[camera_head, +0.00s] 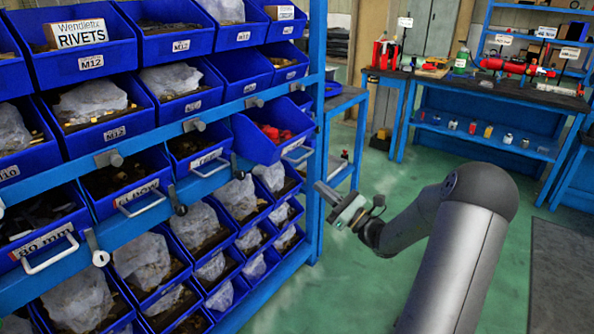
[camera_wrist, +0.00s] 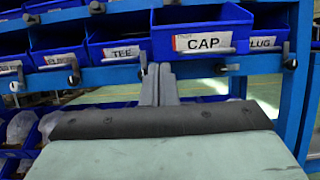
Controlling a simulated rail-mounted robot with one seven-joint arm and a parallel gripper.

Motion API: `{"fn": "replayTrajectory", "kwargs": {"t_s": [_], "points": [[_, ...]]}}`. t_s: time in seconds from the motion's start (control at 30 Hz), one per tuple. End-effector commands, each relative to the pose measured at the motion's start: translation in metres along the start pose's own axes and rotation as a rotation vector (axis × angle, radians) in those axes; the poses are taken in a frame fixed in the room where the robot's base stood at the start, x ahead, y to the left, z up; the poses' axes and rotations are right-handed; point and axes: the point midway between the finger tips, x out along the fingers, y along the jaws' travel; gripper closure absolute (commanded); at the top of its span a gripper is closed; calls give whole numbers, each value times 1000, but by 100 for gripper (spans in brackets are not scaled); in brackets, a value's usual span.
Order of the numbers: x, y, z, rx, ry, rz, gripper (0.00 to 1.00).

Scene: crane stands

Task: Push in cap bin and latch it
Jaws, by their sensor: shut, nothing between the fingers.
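The cap bin (camera_wrist: 200,50) is blue with a white CAP label in the wrist view. It sticks out of its rack row, further forward than the bins beside it. In the head view the protruding bin (camera_head: 250,148) holds red parts and looks tilted. A dark latch (camera_wrist: 224,69) shows below its front in the wrist view. My gripper (camera_head: 321,188) is in front of the rack, lower and to the right of the bin. Its fingers (camera_wrist: 158,84) are together and empty, below and left of the CAP label, apart from the bin as far as I can tell.
The tee bin (camera_wrist: 120,48) and plug bin (camera_wrist: 262,44) flank it, with latch levers (camera_wrist: 290,60) on the blue rail. More filled bins (camera_head: 205,220) stand below. A blue rack post (camera_head: 317,120) is close at the right. Green floor (camera_head: 400,185) is open beyond.

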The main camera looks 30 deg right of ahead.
Motion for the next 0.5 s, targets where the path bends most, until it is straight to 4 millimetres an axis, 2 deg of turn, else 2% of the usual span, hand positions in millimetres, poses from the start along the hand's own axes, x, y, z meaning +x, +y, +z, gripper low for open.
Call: {"fn": "replayTrajectory", "kwargs": {"t_s": [0.17,0.5], "points": [[24,1,1,0,-1,4,100],[96,2,0,-1,1,5,100]]}}
